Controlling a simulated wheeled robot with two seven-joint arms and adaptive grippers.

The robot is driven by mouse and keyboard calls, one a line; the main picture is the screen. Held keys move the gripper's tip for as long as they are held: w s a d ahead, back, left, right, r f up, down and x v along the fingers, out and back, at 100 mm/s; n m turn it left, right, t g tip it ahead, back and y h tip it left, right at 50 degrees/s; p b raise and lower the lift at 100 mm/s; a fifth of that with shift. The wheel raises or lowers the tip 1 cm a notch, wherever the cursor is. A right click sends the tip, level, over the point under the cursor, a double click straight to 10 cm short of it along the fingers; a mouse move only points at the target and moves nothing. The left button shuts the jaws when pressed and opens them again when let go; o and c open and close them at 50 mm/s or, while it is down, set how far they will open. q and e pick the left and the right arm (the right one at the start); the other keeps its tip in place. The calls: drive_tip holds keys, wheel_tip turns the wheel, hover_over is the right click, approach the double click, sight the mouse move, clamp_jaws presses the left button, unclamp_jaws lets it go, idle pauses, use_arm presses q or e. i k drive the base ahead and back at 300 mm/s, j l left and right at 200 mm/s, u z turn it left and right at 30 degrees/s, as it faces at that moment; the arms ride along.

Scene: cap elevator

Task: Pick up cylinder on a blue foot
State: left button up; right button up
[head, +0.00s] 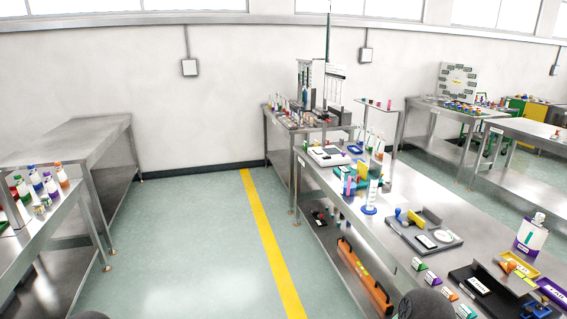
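The cylinder on a blue foot (372,194) stands upright on the long steel workbench at the right of the head view. It is pale and slim, and its round blue foot (368,210) rests on the bench top near the left edge. Nothing is holding it. Neither of my grippers shows. Only dark rounded parts, which seem to be mine, show at the bottom edge, well apart from the cylinder.
A teal rack with pink and blue items (349,183) stands just behind the cylinder. A grey tray (445,246) with a yellow piece lies to its right. The workbench (454,205) has several other items. The floor (190,235) left of the yellow line is clear.

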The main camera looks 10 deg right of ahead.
sight(369, 208)
drive_tip(key=i+z, duration=0.1)
drive_tip(key=i, duration=0.6)
drive_tip(key=i+z, duration=0.15)
drive_tip(key=i, duration=0.5)
drive_tip(key=i+j+z, duration=0.1)
drive_tip(key=i, duration=0.6)
drive_tip(key=j, duration=0.1)
